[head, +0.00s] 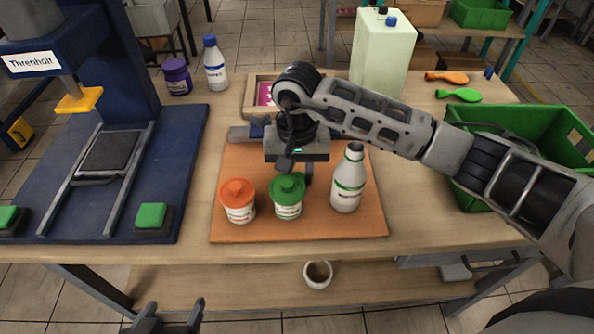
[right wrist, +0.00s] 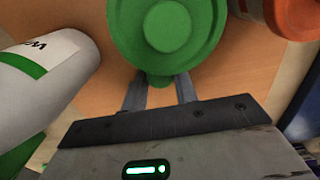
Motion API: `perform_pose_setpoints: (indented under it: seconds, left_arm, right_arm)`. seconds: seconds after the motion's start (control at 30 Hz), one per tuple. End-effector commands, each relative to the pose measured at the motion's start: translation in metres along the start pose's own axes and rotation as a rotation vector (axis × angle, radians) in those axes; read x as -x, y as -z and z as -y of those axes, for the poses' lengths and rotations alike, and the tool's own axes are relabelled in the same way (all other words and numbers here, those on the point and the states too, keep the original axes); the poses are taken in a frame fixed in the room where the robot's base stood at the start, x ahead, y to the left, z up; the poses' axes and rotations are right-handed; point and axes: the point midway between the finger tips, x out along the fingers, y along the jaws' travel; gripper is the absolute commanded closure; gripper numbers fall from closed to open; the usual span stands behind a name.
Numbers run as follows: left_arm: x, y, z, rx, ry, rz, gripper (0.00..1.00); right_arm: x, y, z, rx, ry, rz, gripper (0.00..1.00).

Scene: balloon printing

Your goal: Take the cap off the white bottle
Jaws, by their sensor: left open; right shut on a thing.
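The white bottle (head: 347,185) with a green band stands upright at the right of the brown board; no cap shows on its grey neck. It also shows at the left of the right wrist view (right wrist: 45,75). My right gripper (head: 297,170) hangs over the board, left of the bottle. In the right wrist view its fingers (right wrist: 160,90) are shut on a small green piece, which looks like a cap (right wrist: 159,80); it overlaps the green jar lid behind it, so contact is unclear. My left gripper (head: 170,318) is open and empty below the table's front edge.
A green-lidded jar (head: 287,204) and an orange-lidded jar (head: 238,205) stand on the brown board (head: 300,232). A blue press (head: 150,190) is at left, a green crate (head: 550,122) at right. A blue-capped bottle (head: 215,68) and a pale canister (head: 383,60) stand behind.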

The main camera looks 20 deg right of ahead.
Motion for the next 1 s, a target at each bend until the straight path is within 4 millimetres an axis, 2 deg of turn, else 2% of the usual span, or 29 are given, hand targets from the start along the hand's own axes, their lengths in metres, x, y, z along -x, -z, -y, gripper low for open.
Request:
perform_pose_setpoints:
  seconds: [0.03, 0.1, 0.37, 0.53, 1.0]
  left_arm:
    - [-0.002, -0.002, 0.0, 0.002, -0.001, -0.001, 0.26]
    - [-0.001, -0.001, 0.0, 0.003, -0.001, -0.001, 0.26]
    - [0.001, 0.003, 0.0, 0.002, -0.002, -0.007, 0.26]
    - [0.002, 0.005, 0.0, -0.003, 0.001, -0.006, 0.26]
    - [-0.002, -0.003, 0.0, 0.009, -0.005, -0.005, 0.26]
  right_arm:
    - [-0.003, 0.0, 0.0, 0.0, 0.0, -0.001, 0.68]
    - [-0.001, 0.0, 0.0, 0.0, 0.0, 0.0, 0.49]
    - [-0.001, 0.0, 0.0, 0.0, 0.0, 0.001, 0.49]
    - [0.009, 0.001, 0.0, 0.0, 0.001, -0.002, 0.49]
    - [0.102, 0.001, 0.0, 0.0, 0.001, -0.004, 0.49]
